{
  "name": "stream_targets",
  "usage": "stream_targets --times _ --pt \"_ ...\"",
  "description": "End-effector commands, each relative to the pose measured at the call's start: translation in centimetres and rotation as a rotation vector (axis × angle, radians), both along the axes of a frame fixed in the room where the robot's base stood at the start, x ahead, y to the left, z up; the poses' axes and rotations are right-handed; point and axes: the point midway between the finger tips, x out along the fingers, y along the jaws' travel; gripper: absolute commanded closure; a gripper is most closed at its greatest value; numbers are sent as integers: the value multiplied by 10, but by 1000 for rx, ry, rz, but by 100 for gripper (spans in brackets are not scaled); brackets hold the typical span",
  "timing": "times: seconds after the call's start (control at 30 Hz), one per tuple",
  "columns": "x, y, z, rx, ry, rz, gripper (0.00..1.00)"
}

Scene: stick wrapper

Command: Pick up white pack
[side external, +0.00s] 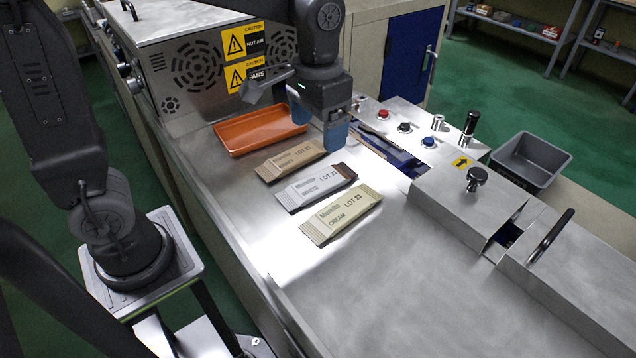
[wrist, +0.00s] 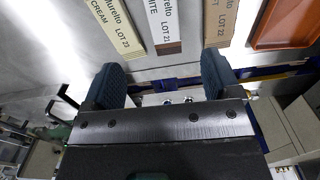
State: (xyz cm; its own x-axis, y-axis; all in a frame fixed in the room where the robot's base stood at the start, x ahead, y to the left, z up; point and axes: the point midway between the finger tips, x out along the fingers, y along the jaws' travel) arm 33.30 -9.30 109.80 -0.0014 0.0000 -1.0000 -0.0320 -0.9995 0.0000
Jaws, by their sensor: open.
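The white pack (side external: 316,185) lies flat on the steel table, in the middle of a row of three packs. The wrist view shows its end, lettered "ITE" and "LOT 21" (wrist: 163,22). Beside it lie the kraft-brown pack (side external: 290,159) and the cream pack (side external: 341,214). My gripper (side external: 318,130) is above the table, beyond the brown pack and beside the orange tray. In the wrist view my gripper (wrist: 163,78) has its blue-grey fingers wide apart, with nothing between them. The white pack lies ahead of the fingertips, apart from them.
An orange tray (side external: 228,138) sits behind the packs, below the hot-air machine (side external: 200,70). A blue-edged slot (side external: 385,147) and buttons are to the right. A grey bin (side external: 530,160) and a steel housing (side external: 440,192) stand farther right. The table in front is clear.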

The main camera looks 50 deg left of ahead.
Motion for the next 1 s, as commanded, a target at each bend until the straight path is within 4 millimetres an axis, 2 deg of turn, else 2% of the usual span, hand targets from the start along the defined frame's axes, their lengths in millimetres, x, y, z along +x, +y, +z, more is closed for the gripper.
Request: stream_targets --times 0.1,0.3,0.57,0.8,1.0 --pt "-1 0 -25 1 6 0 17" --pt "-1 1 -59 0 3 0 17" --pt "0 2 -78 0 2 0 17" --pt "3 4 -112 0 3 0 17" --pt "4 4 -122 -1 -2 0 17"
